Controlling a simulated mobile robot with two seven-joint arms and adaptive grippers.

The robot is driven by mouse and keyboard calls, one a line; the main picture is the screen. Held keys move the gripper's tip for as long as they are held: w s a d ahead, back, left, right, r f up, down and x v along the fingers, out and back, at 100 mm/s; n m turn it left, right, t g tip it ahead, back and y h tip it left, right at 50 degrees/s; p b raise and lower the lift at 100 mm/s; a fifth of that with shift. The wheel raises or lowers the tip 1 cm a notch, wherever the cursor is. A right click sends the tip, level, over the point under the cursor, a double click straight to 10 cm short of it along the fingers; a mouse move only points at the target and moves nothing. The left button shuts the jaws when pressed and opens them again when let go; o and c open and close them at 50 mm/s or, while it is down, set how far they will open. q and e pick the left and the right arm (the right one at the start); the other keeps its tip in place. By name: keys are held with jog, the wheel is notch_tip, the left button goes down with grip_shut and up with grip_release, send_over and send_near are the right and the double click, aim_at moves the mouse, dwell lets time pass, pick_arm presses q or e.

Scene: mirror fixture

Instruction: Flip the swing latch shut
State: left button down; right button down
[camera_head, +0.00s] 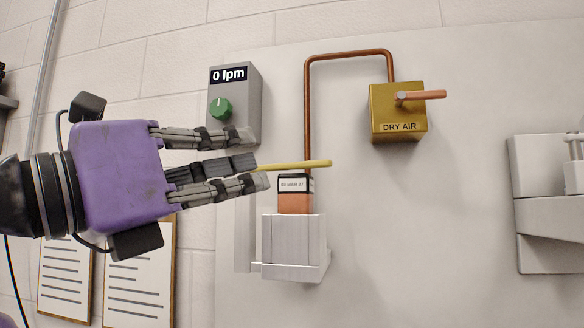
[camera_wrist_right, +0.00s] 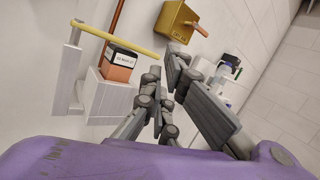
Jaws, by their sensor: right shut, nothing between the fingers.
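The swing latch looks to be the yellow bar (camera_head: 305,165), which also shows in the right wrist view (camera_wrist_right: 118,39). It runs across the picture just above a small labelled block (camera_head: 295,184) with a copper-coloured lower part. The block sits in a pale metal holder (camera_head: 294,240) on the wall panel. I cannot tell whether the bar touches the block. My right gripper (camera_head: 257,160) is shut and empty, left of the block. Its lower fingertips overlap the bar's left end and hide it in the head view; contact is unclear.
A grey box with a green knob (camera_head: 221,108) reading "0 lpm" is behind the upper finger. A copper pipe (camera_head: 307,105) rises behind the block to a yellow "DRY AIR" box (camera_head: 399,115) with a lever (camera_head: 425,95). A pale fixture (camera_head: 545,200) stands at right. The panel between is clear.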

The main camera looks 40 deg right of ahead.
jog(key=s+a+r+t+y, duration=0.1)
jog(key=a+t+y, duration=0.1)
jog(key=t+y, duration=0.1)
jog(key=t+y+b, duration=0.1)
jog(key=b, duration=0.1)
send_near(301, 165)
jog(key=shift+n, duration=0.4)
jog(key=x, duration=0.6)
jog(key=shift+d, duration=0.1)
jog(key=shift+w+d, duration=0.15)
jog(key=shift+d, duration=0.2)
